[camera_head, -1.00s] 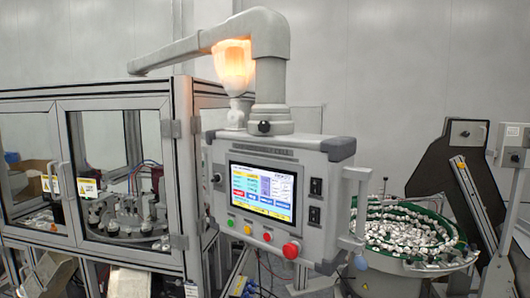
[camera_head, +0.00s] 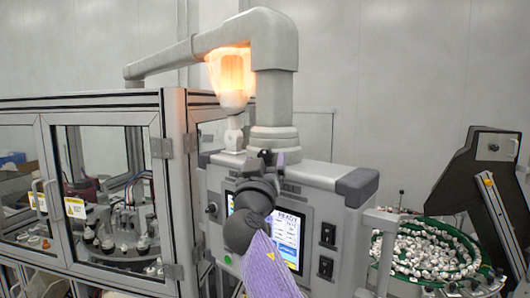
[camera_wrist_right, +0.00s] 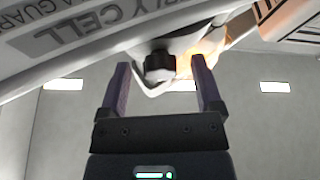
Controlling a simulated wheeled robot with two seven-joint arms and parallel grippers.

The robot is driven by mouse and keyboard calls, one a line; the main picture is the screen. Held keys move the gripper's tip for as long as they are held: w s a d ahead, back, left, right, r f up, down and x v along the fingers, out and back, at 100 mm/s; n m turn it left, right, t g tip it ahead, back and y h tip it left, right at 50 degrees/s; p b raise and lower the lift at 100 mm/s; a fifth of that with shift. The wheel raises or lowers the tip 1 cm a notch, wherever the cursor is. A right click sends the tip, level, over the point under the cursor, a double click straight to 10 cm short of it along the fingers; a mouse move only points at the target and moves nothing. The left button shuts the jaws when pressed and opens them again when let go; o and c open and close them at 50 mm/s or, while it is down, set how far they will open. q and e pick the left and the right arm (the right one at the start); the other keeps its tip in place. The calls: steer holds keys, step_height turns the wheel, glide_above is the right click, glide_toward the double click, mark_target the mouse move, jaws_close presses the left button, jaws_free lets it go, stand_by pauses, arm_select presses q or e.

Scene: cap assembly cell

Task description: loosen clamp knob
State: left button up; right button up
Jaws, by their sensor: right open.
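The clamp knob (camera_wrist_right: 159,65) is a small black knob under the light-grey pipe collar above the control panel. In the right wrist view it lies between and ahead of the two fingers of my right gripper (camera_wrist_right: 163,86), which is open with wall showing between the fingers and the knob. In the head view my right gripper (camera_head: 267,159) reaches up in front of the panel to just below the pipe collar (camera_head: 273,138). There I cannot tell the knob apart from the dark fingers. My left gripper is not in view.
The control panel (camera_head: 343,195) stands close behind my right arm, its screen partly covered. A glowing lamp (camera_head: 231,75) hangs beside the pipe (camera_head: 275,95). A glazed machine enclosure (camera_head: 105,190) stands at left, a bowl of white caps (camera_head: 425,250) at right.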

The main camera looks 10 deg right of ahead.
steer(key=shift+s+r, duration=0.1)
steer(key=shift+r, duration=0.05)
steer(key=c, duration=0.3)
jaws_close()
steer(key=shift+n, duration=0.5)
steer(key=shift+n+y+b, duration=0.35)
steer(key=shift+n+y, duration=0.35)
steer(key=shift+n, duration=0.2)
steer(key=shift+d+n+y, duration=0.1)
steer(key=shift+n+y, duration=0.7)
steer(key=shift+n, duration=0.85)
steer(key=shift+d+n+y, duration=0.1)
steer(key=shift+n+y, duration=0.7)
steer(key=shift+n, duration=0.85)
